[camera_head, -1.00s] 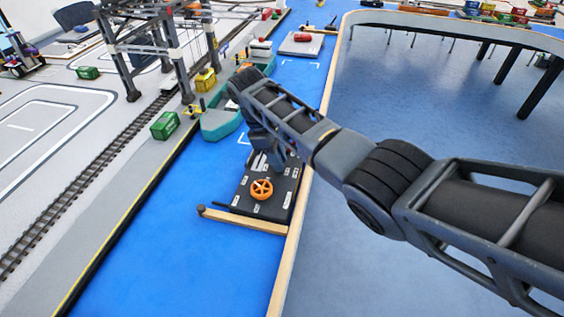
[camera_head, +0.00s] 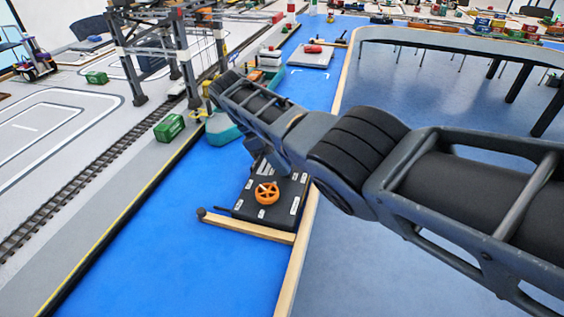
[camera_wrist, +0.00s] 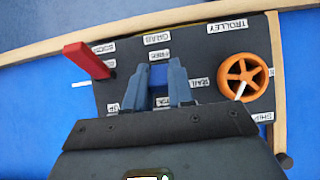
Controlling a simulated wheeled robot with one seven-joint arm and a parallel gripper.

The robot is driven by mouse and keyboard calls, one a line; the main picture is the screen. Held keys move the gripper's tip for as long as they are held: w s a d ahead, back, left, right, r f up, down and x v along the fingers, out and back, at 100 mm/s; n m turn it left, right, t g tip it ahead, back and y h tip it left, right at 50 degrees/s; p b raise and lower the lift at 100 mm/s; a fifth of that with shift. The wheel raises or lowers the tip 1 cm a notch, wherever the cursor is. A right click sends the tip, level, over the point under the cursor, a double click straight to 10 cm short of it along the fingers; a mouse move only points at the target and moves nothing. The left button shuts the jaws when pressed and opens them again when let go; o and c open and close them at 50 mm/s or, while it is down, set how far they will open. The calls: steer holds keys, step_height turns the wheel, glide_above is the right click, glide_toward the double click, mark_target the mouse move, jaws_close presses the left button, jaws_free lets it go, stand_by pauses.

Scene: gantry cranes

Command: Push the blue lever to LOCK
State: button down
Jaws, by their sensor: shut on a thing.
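The black control panel (camera_wrist: 208,60) fills the middle of the wrist view; it also shows at the quay's near end in the head view (camera_head: 247,211). The blue lever (camera_wrist: 159,75) is between the fingers of my gripper (camera_wrist: 160,78), which is shut on it. The FREE label (camera_wrist: 159,54) is just beyond the lever. A label ending in "CK" (camera_wrist: 163,103) shows between the fingers, nearer the palm, partly covered. In the head view my arm hides the lever and most of the gripper.
A red lever (camera_wrist: 86,61) is left of my gripper on the panel, and an orange handwheel (camera_wrist: 243,77) is right of it. A wooden rail (camera_head: 250,227) edges the panel. A gantry crane (camera_head: 180,50) and a green container (camera_head: 169,127) stand to the left.

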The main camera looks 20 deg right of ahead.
steer(key=c, duration=1)
jaws_free()
steer(key=shift+o, duration=0.2)
steer(key=b+v, duration=0.2)
steer(key=v, duration=0.5)
steer(key=shift+w+a+r, duration=0.15)
steer(key=shift+a+r, duration=0.05)
steer(key=shift+r, duration=0.05)
